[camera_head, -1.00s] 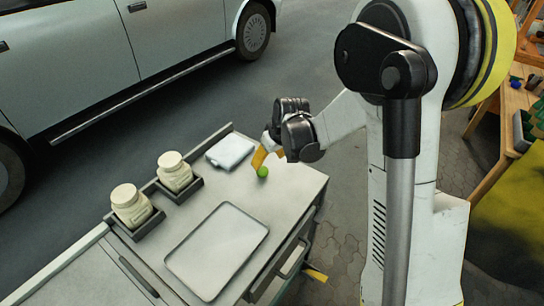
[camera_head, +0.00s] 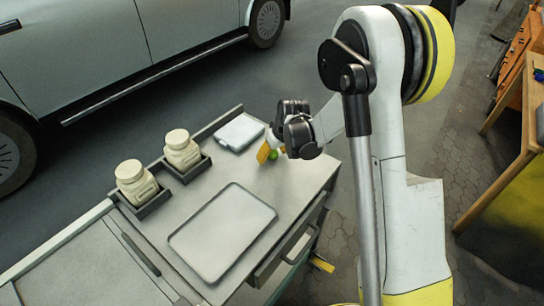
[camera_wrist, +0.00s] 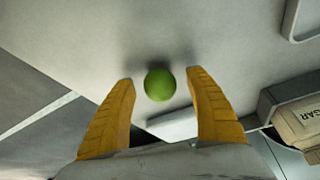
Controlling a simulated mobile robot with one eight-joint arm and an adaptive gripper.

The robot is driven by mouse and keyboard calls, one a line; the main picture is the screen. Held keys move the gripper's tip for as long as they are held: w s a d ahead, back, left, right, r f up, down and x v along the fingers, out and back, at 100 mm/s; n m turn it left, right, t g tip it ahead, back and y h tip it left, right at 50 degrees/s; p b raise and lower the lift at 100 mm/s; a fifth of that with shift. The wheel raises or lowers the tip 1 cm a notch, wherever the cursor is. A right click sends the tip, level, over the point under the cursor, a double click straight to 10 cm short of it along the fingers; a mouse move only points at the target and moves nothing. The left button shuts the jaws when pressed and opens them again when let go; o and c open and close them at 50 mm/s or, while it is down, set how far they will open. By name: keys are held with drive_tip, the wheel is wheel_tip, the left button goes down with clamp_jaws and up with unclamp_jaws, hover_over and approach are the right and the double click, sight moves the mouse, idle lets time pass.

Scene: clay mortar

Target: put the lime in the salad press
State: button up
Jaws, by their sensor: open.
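The lime (camera_head: 273,155) is a small green ball near the right end of the grey worktop. In the wrist view the lime (camera_wrist: 159,84) sits midway between the tips of my gripper's two yellow fingers, with a gap on each side. My gripper (camera_head: 269,151) is open and points down at the worktop beside the lime. Its fingers partly cover the lime in the head view. I cannot make out a salad press in either view.
A shallow grey tray (camera_head: 190,246) lies on the worktop (camera_head: 290,176). Two lidded cream jars (camera_head: 136,183) (camera_head: 182,151) stand in dark holders at the back edge. A flat pale box (camera_head: 239,132) lies behind the lime. A car (camera_head: 110,50) is beyond.

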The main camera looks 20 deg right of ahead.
drive_tip(key=shift+r, duration=0.1)
drive_tip(key=c, duration=1.3)
drive_tip(key=shift+c, duration=0.4)
wheel_tip(320, 180, up, 4)
drive_tip(key=shift+r+p, duration=0.25)
drive_tip(key=shift+p, duration=1)
drive_tip(key=s+d+r+p, duration=0.2)
drive_tip(key=d+r, duration=0.4)
drive_tip(key=d, duration=0.5)
drive_tip(key=shift+s+d+r+p, duration=0.25)
drive_tip(key=shift+s+p, duration=0.1)
drive_tip(key=shift+p, duration=0.4)
